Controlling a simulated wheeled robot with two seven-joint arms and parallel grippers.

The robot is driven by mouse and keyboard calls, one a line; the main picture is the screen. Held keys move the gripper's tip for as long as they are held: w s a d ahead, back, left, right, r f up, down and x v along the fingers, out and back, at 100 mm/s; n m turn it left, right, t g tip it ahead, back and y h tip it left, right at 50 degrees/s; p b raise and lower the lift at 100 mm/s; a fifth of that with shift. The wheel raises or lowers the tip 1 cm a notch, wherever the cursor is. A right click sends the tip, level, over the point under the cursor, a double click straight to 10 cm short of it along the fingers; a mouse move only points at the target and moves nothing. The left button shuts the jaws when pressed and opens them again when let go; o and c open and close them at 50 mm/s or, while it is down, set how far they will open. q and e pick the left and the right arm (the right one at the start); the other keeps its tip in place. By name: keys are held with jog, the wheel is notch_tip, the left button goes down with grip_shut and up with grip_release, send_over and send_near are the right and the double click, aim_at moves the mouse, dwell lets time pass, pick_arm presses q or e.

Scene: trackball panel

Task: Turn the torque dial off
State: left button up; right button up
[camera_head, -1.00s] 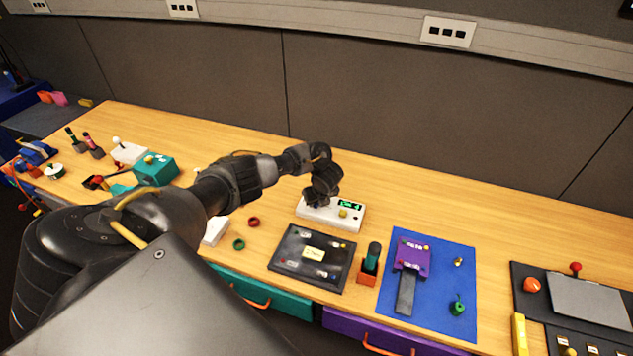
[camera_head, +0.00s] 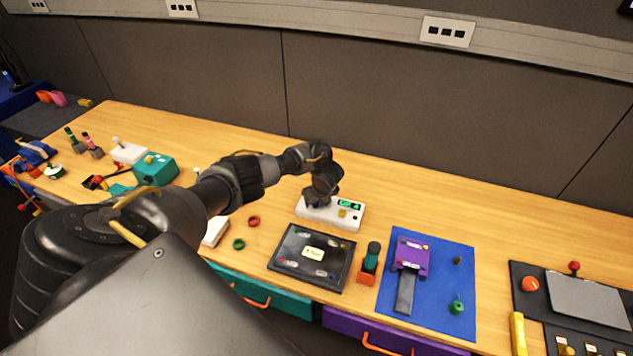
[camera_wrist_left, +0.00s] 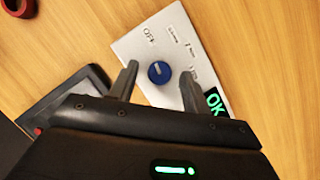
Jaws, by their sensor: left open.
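The torque dial is a blue round knob (camera_wrist_left: 159,72) on a white panel (camera_wrist_left: 148,45), seen in the left wrist view. A printed OFF label is on the panel near it, with other markings along an arc. The panel also shows in the head view (camera_head: 340,221), with a small green-lit display (camera_head: 349,205) that reads OK in the wrist view. My left gripper (camera_wrist_left: 159,80) is open, with one finger on each side of the knob and gaps between them. In the head view my left gripper (camera_head: 318,198) hides the dial. My right gripper is not in view.
A black panel (camera_head: 285,270) lies in front of the white panel. A green-handled tool in an orange stand (camera_head: 368,276) and a blue mat (camera_head: 440,305) are to the right. Green (camera_head: 239,244) and red (camera_head: 254,221) rings lie to the left. The table behind is clear.

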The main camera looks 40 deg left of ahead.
pick_arm(q)
jog(key=shift+r, duration=0.1)
jog(key=p+v, duration=0.4)
jog(key=v, duration=0.6)
jog(key=shift+r, duration=0.3)
jog(key=shift+d, duration=0.1)
